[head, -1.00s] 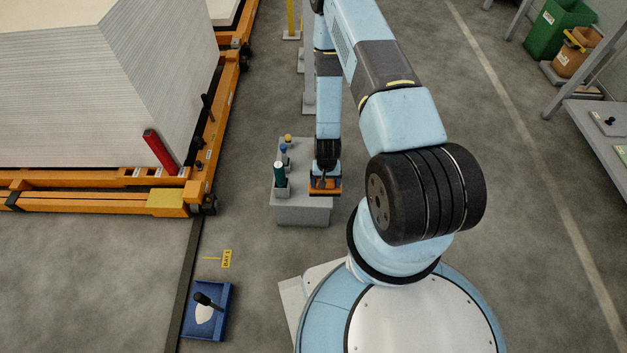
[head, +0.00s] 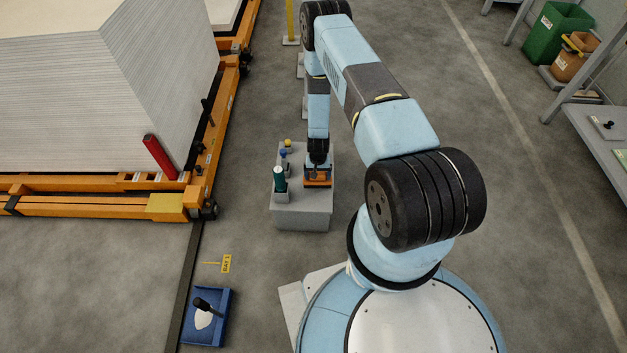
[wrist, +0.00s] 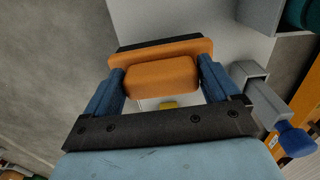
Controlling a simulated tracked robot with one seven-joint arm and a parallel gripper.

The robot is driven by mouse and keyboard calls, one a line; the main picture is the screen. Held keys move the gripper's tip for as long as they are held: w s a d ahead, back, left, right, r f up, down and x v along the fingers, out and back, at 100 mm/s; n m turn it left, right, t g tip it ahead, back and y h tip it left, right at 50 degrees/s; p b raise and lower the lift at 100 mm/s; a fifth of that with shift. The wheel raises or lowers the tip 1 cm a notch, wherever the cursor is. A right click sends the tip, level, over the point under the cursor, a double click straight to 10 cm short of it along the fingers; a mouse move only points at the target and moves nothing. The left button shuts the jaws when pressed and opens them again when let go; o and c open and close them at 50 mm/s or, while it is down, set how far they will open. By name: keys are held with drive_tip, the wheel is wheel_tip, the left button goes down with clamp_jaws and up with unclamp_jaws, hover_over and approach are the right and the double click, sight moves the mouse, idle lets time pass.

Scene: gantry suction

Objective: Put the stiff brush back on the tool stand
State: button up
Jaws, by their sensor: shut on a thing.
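The stiff brush, an orange block with a dark edge, is between the fingers of my gripper (head: 317,164). It shows in the head view (head: 318,183) and large in the wrist view (wrist: 162,77). My gripper (wrist: 160,72) is shut on it, one blue finger on each side. The grey tool stand (head: 303,217) is below; the brush is over the right part of its top. I cannot tell whether the brush touches the stand. The underside of the brush is hidden.
A dark green tool (head: 279,178), a blue-knobbed tool (head: 283,154) and a yellow-knobbed tool (head: 288,142) stand along the stand's left side. An orange frame (head: 110,203) with stacked sheets is at left. A blue tray (head: 221,325) lies on the floor. Floor right of the stand is clear.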

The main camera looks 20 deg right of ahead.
sight(318, 180)
drive_tip(key=shift+f, duration=1.45)
drive_tip(key=o, duration=1.2)
drive_tip(key=shift+o, duration=0.2)
